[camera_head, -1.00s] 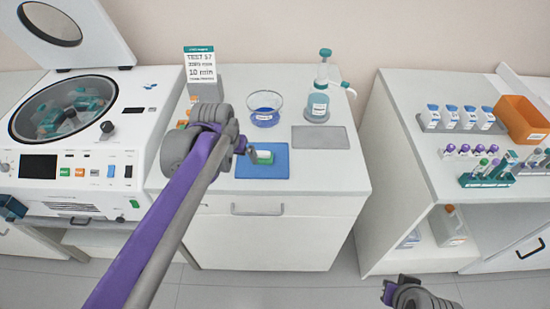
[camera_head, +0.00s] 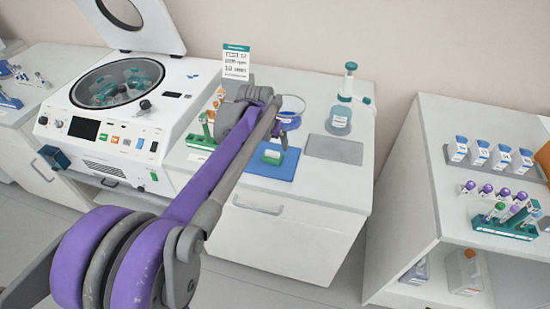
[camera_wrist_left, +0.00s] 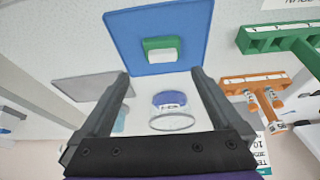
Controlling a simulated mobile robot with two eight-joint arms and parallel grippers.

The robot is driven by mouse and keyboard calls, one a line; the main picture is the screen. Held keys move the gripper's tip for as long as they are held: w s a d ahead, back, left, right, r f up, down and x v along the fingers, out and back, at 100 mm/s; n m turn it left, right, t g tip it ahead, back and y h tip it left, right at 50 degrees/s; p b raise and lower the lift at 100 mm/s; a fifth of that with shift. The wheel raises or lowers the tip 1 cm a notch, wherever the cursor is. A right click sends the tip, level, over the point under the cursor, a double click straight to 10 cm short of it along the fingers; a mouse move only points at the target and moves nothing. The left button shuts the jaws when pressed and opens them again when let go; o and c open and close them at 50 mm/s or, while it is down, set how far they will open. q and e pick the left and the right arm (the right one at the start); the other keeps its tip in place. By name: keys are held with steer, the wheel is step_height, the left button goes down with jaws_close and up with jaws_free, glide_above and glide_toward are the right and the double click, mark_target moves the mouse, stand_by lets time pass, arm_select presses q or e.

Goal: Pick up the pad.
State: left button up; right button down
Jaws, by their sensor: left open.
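My right gripper is out of view.
A sign (camera_head: 236,62) and tube racks (camera_head: 203,138) are left. A centrifuge (camera_head: 115,110) stands further left, a shelf of tubes right.

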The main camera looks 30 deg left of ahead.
mark_target(272, 152)
arm_select(q)
steer(key=x, duration=0.9)
steer(key=shift+a, duration=0.25)
steer(key=c, duration=1.2)
steer(key=shift+o, duration=0.2)
steer(key=shift+r, duration=5.05)
